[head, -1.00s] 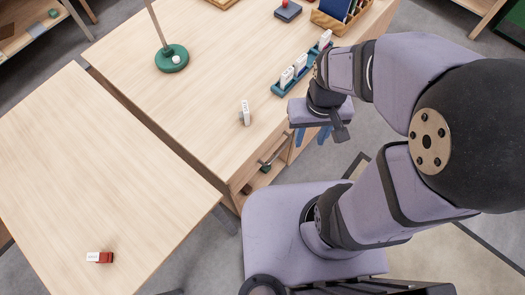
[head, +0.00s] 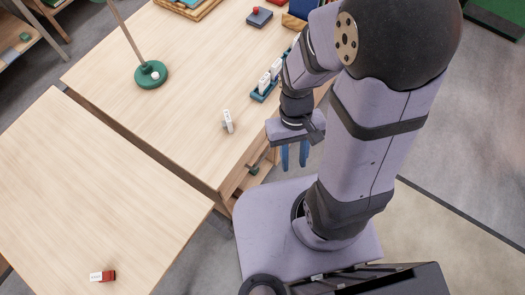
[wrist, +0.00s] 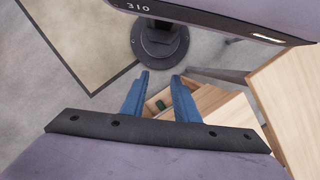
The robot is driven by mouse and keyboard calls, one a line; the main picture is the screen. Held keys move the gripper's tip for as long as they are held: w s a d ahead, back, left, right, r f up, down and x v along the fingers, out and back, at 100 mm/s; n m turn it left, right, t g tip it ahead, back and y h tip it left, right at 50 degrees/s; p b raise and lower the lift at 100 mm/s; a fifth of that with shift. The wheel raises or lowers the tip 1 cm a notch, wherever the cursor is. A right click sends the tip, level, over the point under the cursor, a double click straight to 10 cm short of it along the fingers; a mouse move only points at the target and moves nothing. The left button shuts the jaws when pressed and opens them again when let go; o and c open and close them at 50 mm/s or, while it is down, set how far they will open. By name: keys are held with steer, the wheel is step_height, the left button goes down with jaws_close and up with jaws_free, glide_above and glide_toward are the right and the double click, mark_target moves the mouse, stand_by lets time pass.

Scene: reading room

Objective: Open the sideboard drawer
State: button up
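The pale wooden sideboard (head: 165,85) shows in the head view with its front facing my base. The drawer area at its front (head: 237,178) is partly behind my arm, and a small dark green thing (head: 254,170) shows low there. My gripper (head: 294,165) has two blue fingers spread apart and empty, pointing down to the right of the sideboard front. In the wrist view my gripper (wrist: 160,76) is open, with a pale wooden panel (wrist: 228,120) and a green thing (wrist: 160,104) behind the fingers. I cannot tell how far the drawer stands open.
On the sideboard top are a green lamp base (head: 151,75), a white upright piece (head: 228,121) and a teal rack of white pieces (head: 264,88). A second table (head: 90,190) at left holds a red and white block (head: 103,276). Grey floor is clear at right.

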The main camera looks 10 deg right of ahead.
steer(key=s+d+f+n+g+p, duration=0.1)
steer(key=s+f+g+p, duration=0.25)
steer(key=s, duration=0.35)
steer(key=m+t+y, duration=0.2)
steer(key=m+t, duration=0.6)
steer(key=m, duration=0.1)
glide_toward(263, 158)
steer(key=shift+a+m, duration=0.2)
steer(key=shift+m, duration=0.6)
steer(key=shift+w+a+f+p, duration=0.15)
steer(key=shift+f+p, duration=0.05)
steer(key=shift+f, duration=1)
steer(key=shift+w+a+f+p, duration=0.15)
steer(key=shift+f, duration=1)
steer(key=shift+w+a+f+p, duration=0.15)
steer(key=shift+a+f+p, duration=0.05)
steer(key=shift+f, duration=1)
